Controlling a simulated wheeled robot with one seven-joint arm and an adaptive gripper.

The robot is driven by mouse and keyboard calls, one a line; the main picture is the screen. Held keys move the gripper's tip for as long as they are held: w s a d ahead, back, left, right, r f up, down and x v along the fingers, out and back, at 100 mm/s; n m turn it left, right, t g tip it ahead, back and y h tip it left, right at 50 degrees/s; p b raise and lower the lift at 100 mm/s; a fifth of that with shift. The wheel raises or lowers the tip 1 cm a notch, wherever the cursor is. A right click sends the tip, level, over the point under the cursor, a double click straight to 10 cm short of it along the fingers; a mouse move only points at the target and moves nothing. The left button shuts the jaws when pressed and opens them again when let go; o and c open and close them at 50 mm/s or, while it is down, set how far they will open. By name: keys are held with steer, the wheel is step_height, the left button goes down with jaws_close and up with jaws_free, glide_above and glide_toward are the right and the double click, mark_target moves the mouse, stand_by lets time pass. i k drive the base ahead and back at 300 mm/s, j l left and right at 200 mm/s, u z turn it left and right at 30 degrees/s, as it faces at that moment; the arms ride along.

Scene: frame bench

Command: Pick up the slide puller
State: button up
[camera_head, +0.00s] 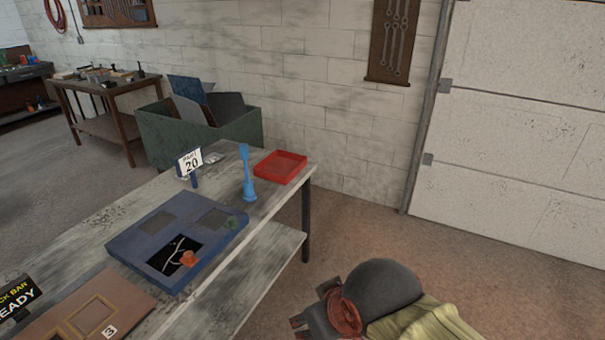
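A blue upright tool (247,176) with a round foot, thin neck and wider head stands on the bench, left of a red tray. It may be the slide puller; I cannot tell for sure. A dark blue panel (150,235) with several windows lies nearer on the bench. My gripper (312,322) is at the bottom, right of the bench and apart from these things. Its fingers are partly cut off, so its opening is unclear.
The red tray (280,167) sits at the bench's far end. A number 20 sign (191,161) stands left of the blue tool. A brown board (90,313) lies at the near end. A green bin (170,140) with panels stands behind. The floor right of the bench is clear.

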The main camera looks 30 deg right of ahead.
mark_target(244, 153)
steer(key=z, duration=0.65)
steer(key=i+j+z, duration=0.6)
steer(key=j+z, duration=0.3)
steer(key=i+j, duration=0.1)
steer(key=j, duration=0.2)
steer(key=i+j, duration=0.15)
steer(key=j, duration=0.2)
steer(key=i+j+z, duration=0.1)
steer(key=j, duration=0.2)
